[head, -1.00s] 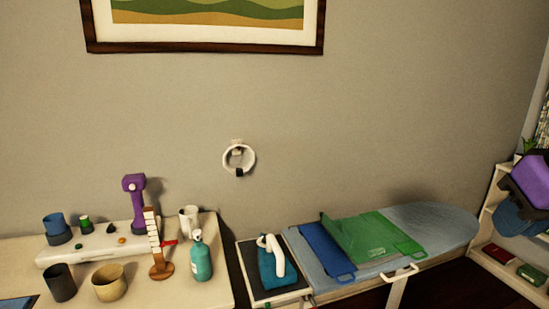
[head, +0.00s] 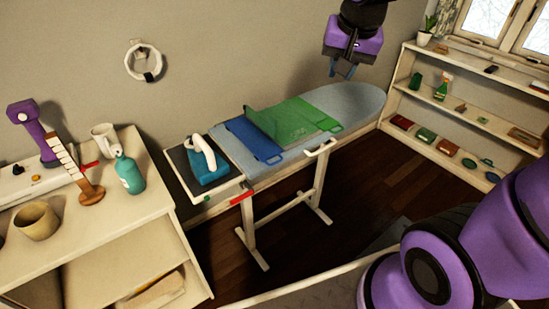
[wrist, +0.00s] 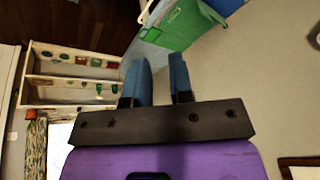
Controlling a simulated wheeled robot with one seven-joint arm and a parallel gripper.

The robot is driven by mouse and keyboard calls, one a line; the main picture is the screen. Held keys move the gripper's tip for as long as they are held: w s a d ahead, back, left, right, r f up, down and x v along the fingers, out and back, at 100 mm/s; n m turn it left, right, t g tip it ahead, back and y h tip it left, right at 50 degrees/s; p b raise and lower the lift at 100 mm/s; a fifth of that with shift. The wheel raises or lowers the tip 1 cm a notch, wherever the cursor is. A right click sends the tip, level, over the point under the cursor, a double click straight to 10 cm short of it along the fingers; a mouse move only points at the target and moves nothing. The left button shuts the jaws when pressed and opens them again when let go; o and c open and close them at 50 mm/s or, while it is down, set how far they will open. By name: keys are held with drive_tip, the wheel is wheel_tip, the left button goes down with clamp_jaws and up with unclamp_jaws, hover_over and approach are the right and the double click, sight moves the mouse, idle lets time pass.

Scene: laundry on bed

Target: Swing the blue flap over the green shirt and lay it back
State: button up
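The blue flap (head: 255,138) lies flat on the left part of the ironing board, its handle toward the front edge. The green shirt (head: 292,122) lies beside it on the right; its left side rises in a slanted fold over the blue flap's edge. A green handle (head: 335,127) sticks out at its front right corner. My gripper (head: 343,71) hangs above the back right of the board, clear of the cloth. Its blue fingers (wrist: 159,78) are apart with nothing between them. The green (wrist: 185,25) shows at the top of the wrist view.
The ironing board (head: 350,97) has bare surface at its right end. A teal iron (head: 207,165) stands at its left end. A cluttered table (head: 150,210) is on the left, with a teal bottle (head: 129,173). A shelf (head: 400,85) stands at the right.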

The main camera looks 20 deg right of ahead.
drive_tip(key=w+a+f+m+g, duration=0.1)
drive_tip(key=w+a+f+m, duration=0.25)
drive_tip(key=w+f, duration=0.9)
drive_tip(key=m+g+y, duration=0.1)
drive_tip(key=m, duration=0.4)
approach(277, 161)
drive_tip(key=f, duration=0.2)
drive_tip(key=w+f, duration=0.1)
drive_tip(key=f, duration=0.5)
drive_tip(key=shift+w+a, duration=0.15)
drive_tip(key=shift+w, duration=0.05)
clamp_jaws()
